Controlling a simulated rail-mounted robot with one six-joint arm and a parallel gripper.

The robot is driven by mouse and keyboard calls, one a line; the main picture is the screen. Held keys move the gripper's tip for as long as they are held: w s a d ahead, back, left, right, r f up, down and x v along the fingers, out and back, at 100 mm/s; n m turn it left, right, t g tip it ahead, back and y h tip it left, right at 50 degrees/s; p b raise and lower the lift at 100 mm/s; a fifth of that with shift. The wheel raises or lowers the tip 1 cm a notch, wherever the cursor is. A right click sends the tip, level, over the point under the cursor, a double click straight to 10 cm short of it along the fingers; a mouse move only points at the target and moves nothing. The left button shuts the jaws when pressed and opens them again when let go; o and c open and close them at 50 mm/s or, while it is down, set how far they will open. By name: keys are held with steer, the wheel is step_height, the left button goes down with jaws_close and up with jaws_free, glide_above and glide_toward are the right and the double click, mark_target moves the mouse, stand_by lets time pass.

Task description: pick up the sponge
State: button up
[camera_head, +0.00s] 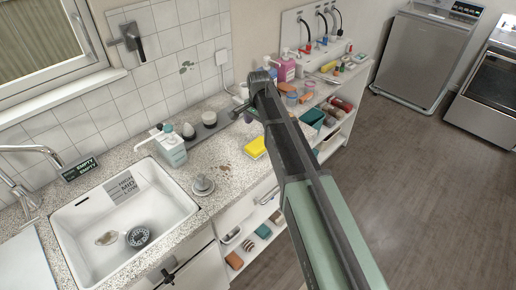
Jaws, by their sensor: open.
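A yellow sponge (254,147) lies on the speckled countertop (222,150), right of the sink and close to the counter's front edge. My arm reaches up from the lower right and passes just right of the sponge. My gripper (239,110) is small in view near the arm's far end, above the back of the counter and beyond the sponge. It is open and apart from the sponge. Its fingers are hard to make out, and part of it is hidden by my arm.
A white sink (70,216), a soap bottle (171,148) and a drain plug (203,186) are left of the sponge. Bottles and small items crowd the shelf unit (345,125) at right. Several blocks lie on a lower shelf. The floor (420,180) at right is open.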

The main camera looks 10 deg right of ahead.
mark_target(258, 144)
step_height(258, 144, down, 6)
steer(key=b, duration=0.6)
steer(key=shift+f, duration=0.1)
steer(key=f+b, duration=0.5)
steer(key=shift+a+f, duration=0.1)
steer(key=shift+a, duration=0.15)
steer(key=shift+r, duration=0.25)
steer(key=c, duration=1.1)
steer(key=shift+o, duration=0.2)
step_height(258, 144, up, 20)
steer(key=p, duration=2)
